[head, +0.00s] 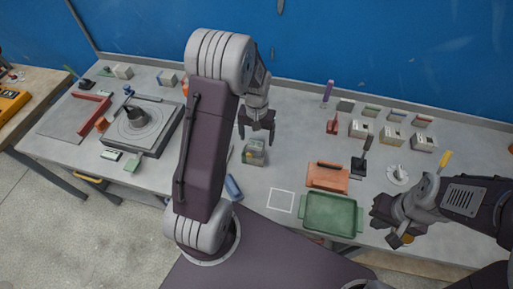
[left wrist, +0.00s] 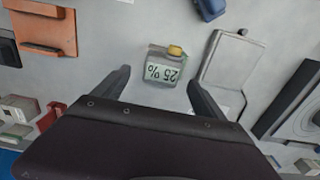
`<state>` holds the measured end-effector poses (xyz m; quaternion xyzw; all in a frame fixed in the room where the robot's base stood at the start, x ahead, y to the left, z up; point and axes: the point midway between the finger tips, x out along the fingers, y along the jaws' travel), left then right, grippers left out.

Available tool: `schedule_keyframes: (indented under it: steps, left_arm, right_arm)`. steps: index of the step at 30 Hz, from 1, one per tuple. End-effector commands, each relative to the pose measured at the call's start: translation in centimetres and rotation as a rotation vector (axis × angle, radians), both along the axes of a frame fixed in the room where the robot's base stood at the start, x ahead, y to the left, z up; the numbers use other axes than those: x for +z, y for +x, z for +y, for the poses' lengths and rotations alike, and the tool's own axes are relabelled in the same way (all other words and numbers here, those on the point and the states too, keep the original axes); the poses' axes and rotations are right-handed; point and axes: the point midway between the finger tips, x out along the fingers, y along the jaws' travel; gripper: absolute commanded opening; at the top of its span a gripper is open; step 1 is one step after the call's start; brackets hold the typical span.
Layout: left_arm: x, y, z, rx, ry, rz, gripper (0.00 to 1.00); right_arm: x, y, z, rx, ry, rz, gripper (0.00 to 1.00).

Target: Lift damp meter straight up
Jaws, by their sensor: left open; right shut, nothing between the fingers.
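The damp meter (head: 254,153) is a small grey-green box standing on the grey bench in the head view. In the left wrist view the damp meter (left wrist: 161,71) shows a display reading "25 %" and a yellow part on its edge. My left gripper (head: 257,136) is open, with its fingers pointing down over the meter. In the left wrist view its two fingers reach toward either side of the meter, with gaps; I see no contact. My right gripper (head: 388,218) is shut and empty at the right, near the green tray.
A green tray (head: 305,225) and an orange-brown float (head: 328,178) lie right of the meter. A white outlined square (head: 281,200) on the bench is empty. A blue object (head: 233,188) lies near my left arm. Several small boxes stand at the back right.

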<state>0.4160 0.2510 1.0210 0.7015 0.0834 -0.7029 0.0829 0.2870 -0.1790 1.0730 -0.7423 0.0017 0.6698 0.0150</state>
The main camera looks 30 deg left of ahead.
Motion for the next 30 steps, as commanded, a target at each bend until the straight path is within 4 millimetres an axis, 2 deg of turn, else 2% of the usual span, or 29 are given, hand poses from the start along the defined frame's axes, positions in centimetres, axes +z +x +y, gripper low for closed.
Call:
schedule_keyframes:
  steps: [4,9,12,19,27,28,30]
  left_arm:
    - [-0.7,-0.1,0.1,0.000,-0.001,0.003,0.82]
    - [-3.9,-0.4,0.2,0.000,-0.001,0.004,0.82]
    - [-5.0,-0.3,0.2,0.000,0.000,0.001,0.82]
    - [-5.3,-0.3,0.2,0.000,0.000,-0.001,0.82]
    - [-5.2,-0.3,0.2,0.000,0.000,-0.001,0.07]
    - [-5.2,-0.3,0.2,0.000,0.000,-0.001,0.00]
    - [-5.2,-0.2,0.2,0.000,0.000,-0.002,0.00]
  right_arm:
    - [0.4,0.0,0.0,0.000,0.000,0.000,0.00]
    - [1.2,0.0,0.0,0.000,0.000,0.000,0.00]
    - [1.3,0.0,0.0,0.000,0.000,0.000,0.00]
    - [1.2,0.0,0.0,0.000,0.000,0.000,0.00]
    - [1.2,0.0,0.0,0.000,0.000,0.000,0.00]
    - [1.2,0.0,0.0,0.000,0.000,0.000,0.00]
    - [1.3,0.0,0.0,0.000,0.000,0.000,0.00]
